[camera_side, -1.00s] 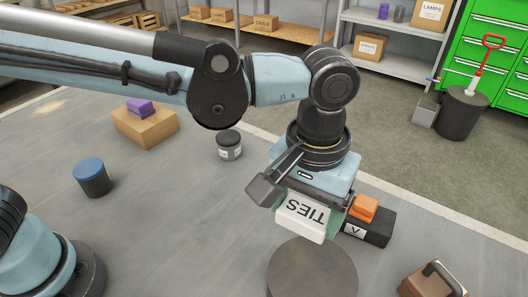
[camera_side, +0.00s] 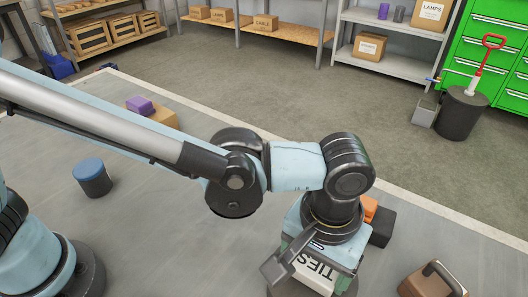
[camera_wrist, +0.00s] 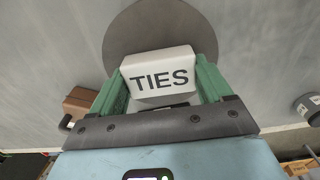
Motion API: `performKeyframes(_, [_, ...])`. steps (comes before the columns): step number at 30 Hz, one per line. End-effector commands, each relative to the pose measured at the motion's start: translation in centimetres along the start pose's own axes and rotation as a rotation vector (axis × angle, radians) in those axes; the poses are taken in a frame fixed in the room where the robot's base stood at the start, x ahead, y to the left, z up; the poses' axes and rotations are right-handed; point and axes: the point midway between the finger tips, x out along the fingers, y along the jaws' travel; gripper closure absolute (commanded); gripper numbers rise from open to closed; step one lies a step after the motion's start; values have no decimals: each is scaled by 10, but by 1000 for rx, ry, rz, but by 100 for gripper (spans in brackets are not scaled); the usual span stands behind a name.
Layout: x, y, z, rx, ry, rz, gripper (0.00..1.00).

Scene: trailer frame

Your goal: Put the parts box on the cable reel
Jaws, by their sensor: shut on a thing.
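The parts box (camera_wrist: 160,76) is white with "TIES" on its face. In the wrist view it sits between the green fingers of my gripper (camera_wrist: 161,66), which is shut on it. The side view shows the parts box (camera_side: 314,273) below my gripper (camera_side: 318,268), at the lower edge. The cable reel (camera_wrist: 155,28) is a dark grey disc, seen behind and around the top of the box in the wrist view. In the side view my gripper and the box hide nearly all of it. I cannot tell whether the box touches the reel.
A brown case with a black handle (camera_side: 432,282) stands right of the gripper. An orange block (camera_side: 369,207) and black case (camera_side: 382,227) are behind it. A blue-lidded tin (camera_side: 92,178) and a purple block (camera_side: 139,105) on a cardboard box are at left.

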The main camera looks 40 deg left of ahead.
Motion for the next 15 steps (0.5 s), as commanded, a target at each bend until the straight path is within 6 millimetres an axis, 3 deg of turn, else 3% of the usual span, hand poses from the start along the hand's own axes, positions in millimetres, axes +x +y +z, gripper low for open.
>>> performKeyframes(10, [3,0,0,0,0,0,51])
performKeyframes(11, [3,0,0,0,0,0,16])
performKeyframes(14, [3,0,0,0,0,0,1])
performKeyframes(15, [3,0,0,0,0,0,0])
